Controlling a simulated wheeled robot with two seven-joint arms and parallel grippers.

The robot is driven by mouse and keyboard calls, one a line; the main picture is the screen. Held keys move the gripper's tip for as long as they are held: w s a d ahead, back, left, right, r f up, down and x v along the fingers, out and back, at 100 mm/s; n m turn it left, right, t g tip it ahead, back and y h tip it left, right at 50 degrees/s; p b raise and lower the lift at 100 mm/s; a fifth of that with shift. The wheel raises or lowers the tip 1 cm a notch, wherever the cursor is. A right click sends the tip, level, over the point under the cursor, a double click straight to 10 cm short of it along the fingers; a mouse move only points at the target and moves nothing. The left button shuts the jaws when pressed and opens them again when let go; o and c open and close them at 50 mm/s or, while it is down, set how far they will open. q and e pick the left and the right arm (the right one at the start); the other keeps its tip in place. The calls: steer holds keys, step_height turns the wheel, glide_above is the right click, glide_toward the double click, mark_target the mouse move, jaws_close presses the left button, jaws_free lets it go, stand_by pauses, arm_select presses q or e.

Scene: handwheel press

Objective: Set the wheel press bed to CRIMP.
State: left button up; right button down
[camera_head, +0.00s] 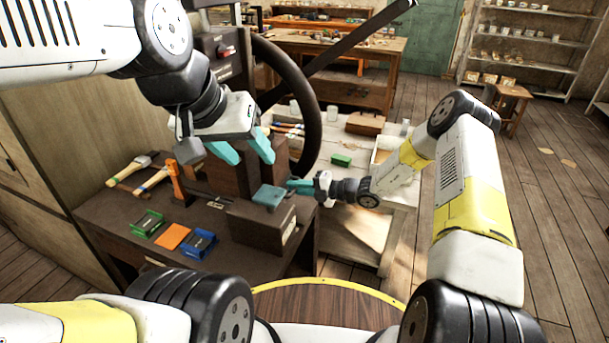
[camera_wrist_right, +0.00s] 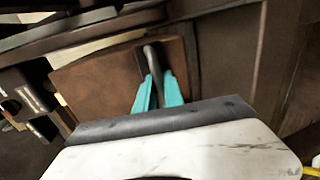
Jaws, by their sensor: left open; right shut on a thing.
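The press has a large dark handwheel (camera_head: 311,120) and a column with a red knob (camera_head: 225,50). My right gripper (camera_head: 290,185) reaches in from the right, beside that block. In the right wrist view its teal fingers (camera_wrist_right: 158,85) are shut on a dark bar handle (camera_wrist_right: 152,58) in front of a brown panel (camera_wrist_right: 100,85). My left gripper (camera_head: 254,160) is open and empty above the table. The CRIMP mark cannot be read.
Green (camera_head: 147,222) and blue (camera_head: 198,244) trays and an orange plate (camera_head: 172,236) lie front left on the dark table. Hammers (camera_head: 150,180) and an orange upright tool (camera_head: 177,182) are behind them. A light side table (camera_head: 350,222) stands at right.

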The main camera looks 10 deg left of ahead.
steer(key=shift+a, duration=0.2)
steer(key=c, duration=1.5)
jaws_free()
steer(key=shift+a, duration=0.1)
steer(key=shift+o, duration=0.2)
steer(key=v, duration=0.7)
steer(key=shift+d, duration=0.4)
steer(key=shift+s, duration=0.1)
